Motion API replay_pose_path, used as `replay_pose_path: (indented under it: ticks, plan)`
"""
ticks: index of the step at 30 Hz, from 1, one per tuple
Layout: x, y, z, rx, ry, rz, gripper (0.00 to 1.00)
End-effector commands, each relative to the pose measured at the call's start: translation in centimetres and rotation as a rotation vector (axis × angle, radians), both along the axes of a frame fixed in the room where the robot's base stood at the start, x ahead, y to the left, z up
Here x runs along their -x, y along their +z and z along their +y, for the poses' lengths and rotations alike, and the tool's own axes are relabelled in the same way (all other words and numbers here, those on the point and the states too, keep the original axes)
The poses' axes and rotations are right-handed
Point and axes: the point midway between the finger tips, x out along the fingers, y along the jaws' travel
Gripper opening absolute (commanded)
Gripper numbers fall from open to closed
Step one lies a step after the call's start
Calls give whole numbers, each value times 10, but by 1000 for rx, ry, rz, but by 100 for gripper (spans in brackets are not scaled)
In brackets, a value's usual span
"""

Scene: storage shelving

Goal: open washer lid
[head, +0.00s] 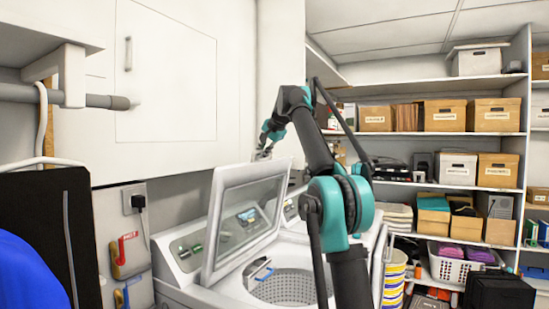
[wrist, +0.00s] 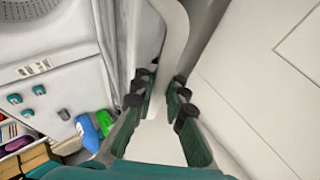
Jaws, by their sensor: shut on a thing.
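The washer (head: 172,285) stands in the lower middle of the head view. Its lid (head: 243,225), a pale frame around a clear pane, is raised and tilted back. The perforated drum (head: 290,288) shows below it. My gripper (head: 264,153) is at the lid's top edge, with my arm reaching across from the right. In the wrist view my gripper (wrist: 162,95) has its fingers on both sides of a white edge, which looks like the lid's edge (wrist: 160,132), and is shut on it. The exact contact is partly hidden by the fingers.
White wall cabinets (head: 170,70) are close behind and above the lid. Shelves with cardboard boxes (head: 445,115) fill the right side. A striped bin (head: 394,280) and a white basket (head: 450,267) are low at the right.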

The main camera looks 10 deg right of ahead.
Motion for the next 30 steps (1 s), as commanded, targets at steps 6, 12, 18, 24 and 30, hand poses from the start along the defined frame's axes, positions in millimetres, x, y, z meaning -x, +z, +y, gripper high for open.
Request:
replay_pose_path:
  ticks: [6,12,18,24,30]
  plan:
    - [-1,3,9,0,-1,-3,0]
    - [-1,4,10,0,-3,-4,0]
    - [-1,4,9,0,-3,-4,18]
    - [-1,3,10,0,-2,-2,21]
    - [1,4,9,0,-2,-2,21]
